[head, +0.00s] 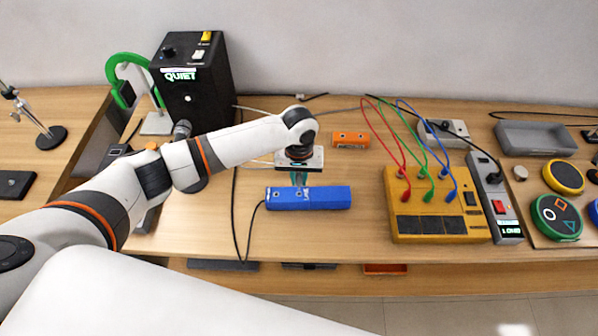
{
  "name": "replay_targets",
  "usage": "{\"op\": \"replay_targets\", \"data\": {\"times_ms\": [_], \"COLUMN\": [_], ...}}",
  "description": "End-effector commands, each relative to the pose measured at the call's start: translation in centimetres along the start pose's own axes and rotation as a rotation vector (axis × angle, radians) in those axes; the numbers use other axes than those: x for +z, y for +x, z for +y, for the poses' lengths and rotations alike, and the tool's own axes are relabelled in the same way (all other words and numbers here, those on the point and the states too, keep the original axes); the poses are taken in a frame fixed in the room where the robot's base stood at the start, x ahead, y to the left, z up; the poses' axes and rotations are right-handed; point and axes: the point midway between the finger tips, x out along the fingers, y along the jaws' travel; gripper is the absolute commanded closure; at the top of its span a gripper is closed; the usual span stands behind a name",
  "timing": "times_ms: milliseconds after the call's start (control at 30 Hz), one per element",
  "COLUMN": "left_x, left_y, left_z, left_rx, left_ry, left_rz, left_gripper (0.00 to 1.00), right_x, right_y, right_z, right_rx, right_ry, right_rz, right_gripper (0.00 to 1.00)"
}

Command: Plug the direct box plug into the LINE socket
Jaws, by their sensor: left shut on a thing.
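My left gripper (299,179) points straight down over the middle of the table. Its fingers are shut at the top back edge of a long blue box (325,198). What they hold is very small here and mostly hidden by the fingers; it looks like the direct box plug. I cannot tell whether it is apart from the blue box or in a socket. The blue box has round sockets on its left part, and a black cable runs from its left end. The LINE label cannot be read. My right gripper is not in view.
An orange box (350,139) lies behind the gripper. A yellow unit (436,228) with red, green and blue leads stands to the right, beside a grey power strip (507,228). A black QUIET speaker (205,98) stands at back left. Table front is clear.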

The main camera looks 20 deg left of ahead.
Motion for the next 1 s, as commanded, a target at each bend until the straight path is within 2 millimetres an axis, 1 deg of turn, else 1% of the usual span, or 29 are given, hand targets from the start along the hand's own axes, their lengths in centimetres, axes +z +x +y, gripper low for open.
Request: {"op": "replay_targets", "data": {"times_ms": [33,100,267,800,1000], "left_x": [-0.03,-0.04,-0.04,-0.02,-0.03], "left_y": [0.47,0.78,1.11,1.08,0.98], "left_z": [-0.03,-0.03,-0.04,-0.02,-0.03], "left_rx": [0.000,0.000,0.000,0.000,-0.001], "left_ry": [0.000,0.001,0.001,0.001,0.001], "left_rz": [0.001,0.000,0.000,0.000,0.001], "left_gripper": [1.00,1.00,1.00,1.00,1.00], "right_x": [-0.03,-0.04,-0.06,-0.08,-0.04], "right_y": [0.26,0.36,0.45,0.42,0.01], "right_z": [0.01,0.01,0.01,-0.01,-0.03], "right_rx": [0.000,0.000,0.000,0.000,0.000], "right_ry": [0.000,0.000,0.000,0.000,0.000], "right_rz": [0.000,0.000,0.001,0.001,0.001], "right_gripper": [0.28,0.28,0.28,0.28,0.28]}}
